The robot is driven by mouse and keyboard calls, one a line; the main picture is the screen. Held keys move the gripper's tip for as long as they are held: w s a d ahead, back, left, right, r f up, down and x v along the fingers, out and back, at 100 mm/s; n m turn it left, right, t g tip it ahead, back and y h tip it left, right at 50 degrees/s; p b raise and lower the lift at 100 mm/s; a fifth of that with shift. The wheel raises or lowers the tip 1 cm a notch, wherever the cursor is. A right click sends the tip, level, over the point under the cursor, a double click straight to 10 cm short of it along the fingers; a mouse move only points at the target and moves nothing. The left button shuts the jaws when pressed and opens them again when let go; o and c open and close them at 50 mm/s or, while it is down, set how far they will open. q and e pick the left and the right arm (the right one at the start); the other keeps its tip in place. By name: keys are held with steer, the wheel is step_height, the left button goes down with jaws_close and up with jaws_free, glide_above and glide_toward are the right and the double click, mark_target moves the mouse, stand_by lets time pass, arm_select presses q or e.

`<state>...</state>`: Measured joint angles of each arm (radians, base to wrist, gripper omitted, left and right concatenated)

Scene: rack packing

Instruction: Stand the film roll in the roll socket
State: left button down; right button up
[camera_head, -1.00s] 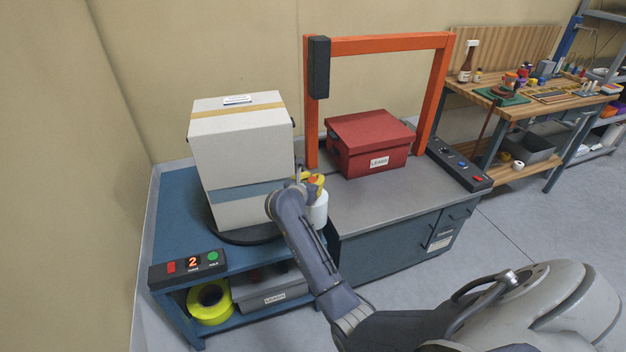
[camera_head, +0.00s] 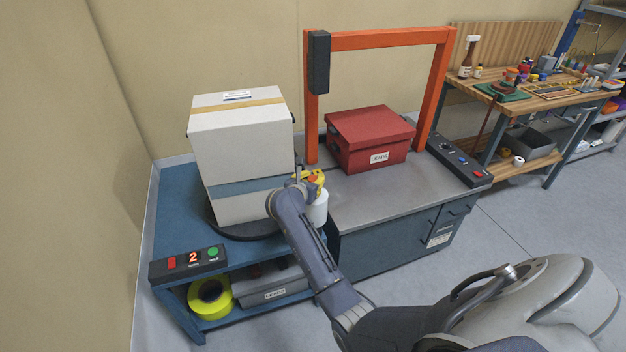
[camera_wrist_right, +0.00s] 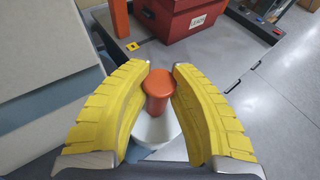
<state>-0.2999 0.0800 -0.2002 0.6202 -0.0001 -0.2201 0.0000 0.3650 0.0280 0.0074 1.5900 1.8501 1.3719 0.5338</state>
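The film roll (camera_head: 317,209) is a white cylinder with an orange-red knob on top. It stands upright beside the right side of the big white carton, at the gap between the blue bench and the grey table. My right gripper (camera_head: 311,179), with yellow fingers, is at its top. In the right wrist view, the fingers (camera_wrist_right: 160,72) close in on both sides of the orange knob of the film roll (camera_wrist_right: 159,92), and the white body shows below. I cannot make out the roll socket; the arm and carton hide part of that area. My left gripper is not in view.
The carton (camera_head: 240,140) stands on a dark turntable (camera_head: 240,237) on the blue bench (camera_head: 172,215). An orange frame (camera_head: 380,43) spans the grey table (camera_head: 350,205), with a red box (camera_head: 368,142) under it. A control panel (camera_head: 188,262) sits at the bench's front. The table's front is clear.

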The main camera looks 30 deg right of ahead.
steer(key=o, duration=0.6)
steer(key=shift+c, duration=0.2)
steer(key=shift+f, duration=0.1)
steer(key=v, duration=1.2)
